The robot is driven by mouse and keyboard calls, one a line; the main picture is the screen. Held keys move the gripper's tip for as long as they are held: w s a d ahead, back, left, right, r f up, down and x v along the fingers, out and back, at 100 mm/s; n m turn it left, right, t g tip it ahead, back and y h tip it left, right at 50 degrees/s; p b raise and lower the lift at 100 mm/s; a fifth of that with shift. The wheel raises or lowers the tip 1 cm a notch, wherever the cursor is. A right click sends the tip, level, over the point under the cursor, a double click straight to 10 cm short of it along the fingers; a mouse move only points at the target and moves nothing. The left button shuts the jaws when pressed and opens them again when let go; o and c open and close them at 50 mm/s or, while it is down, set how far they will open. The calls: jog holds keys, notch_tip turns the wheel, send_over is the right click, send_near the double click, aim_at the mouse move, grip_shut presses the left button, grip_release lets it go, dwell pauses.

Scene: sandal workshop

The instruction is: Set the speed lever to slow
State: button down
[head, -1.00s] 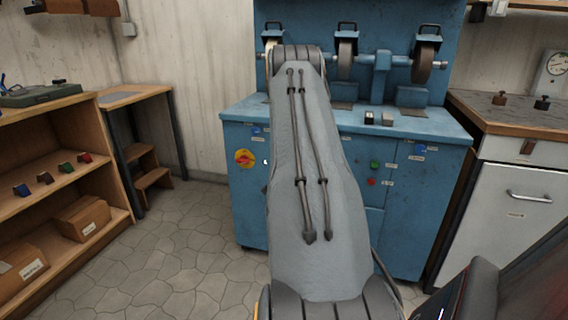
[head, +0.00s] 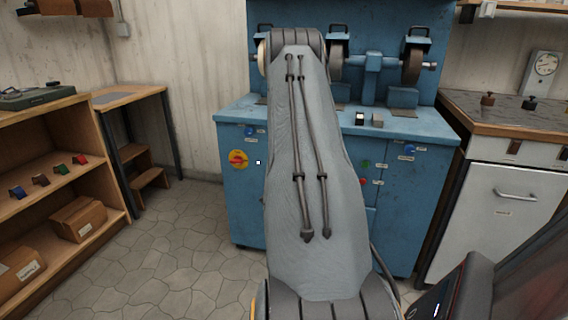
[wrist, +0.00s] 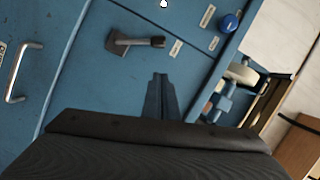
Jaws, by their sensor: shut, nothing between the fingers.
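The speed lever appears to be the grey lever with a dark grip (wrist: 137,42) on the blue machine front in the wrist view. It lies nearly level in that tilted picture, grip end to the right. Small labels sit beside it, one just right of the grip (wrist: 176,47); their words are too small to read. My gripper (wrist: 159,76) is shut and empty. Its tips show below the lever's grip in the wrist view, with a visible gap in the picture. In the head view my arm hides the gripper and the lever.
The blue machine (head: 238,195) carries grinding wheels (head: 412,66) on top. Its front also has a red-and-yellow switch (head: 238,159) and a blue knob (wrist: 230,22). A metal handle (wrist: 20,72) sticks out at the wrist view's left. A white cabinet (head: 490,220) stands right; wooden shelves (head: 95,235) stand left.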

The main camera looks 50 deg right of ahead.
jog(key=shift+v, duration=2.15)
jog(key=shift+w, duration=0.1)
jog(key=w+a+r+n+y+p, duration=0.2)
jog(key=w+a+n+y, duration=0.15)
jog(key=a, duration=0.45)
jog(key=w+a+r+n+y+p, duration=0.2)
jog(key=w+a+r+n, duration=0.15)
jog(key=a, duration=0.45)
jog(key=s+a+r+n+g+y+p, duration=0.1)
jog(key=s+a+r+n+g+y, duration=0.15)
jog(key=a, duration=0.55)
jog(key=s+a+r+n+g+y+p, duration=0.15)
jog(key=a+n, duration=0.25)
jog(key=a, duration=0.4)
jog(key=s+a+r+n+g+y+p, duration=0.1)
jog(key=s+a+r+n+g, duration=0.1)
jog(key=s+a, duration=0.4)
jog(key=s+a+r+n+g+y+p, duration=0.1)
jog(key=s+a+r+n+g+p, duration=0.1)
jog(key=s+a+n, duration=0.3)
jog(key=s+a+r+n+g+y+p, duration=0.1)
jog(key=s+a+r+n+g, duration=0.2)
jog(key=s+a, duration=0.5)
jog(key=s+r, duration=0.1)
jog(key=s, duration=0.2)
jog(key=shift+s+a, duration=0.25)
jog(key=shift+d, duration=0.1)
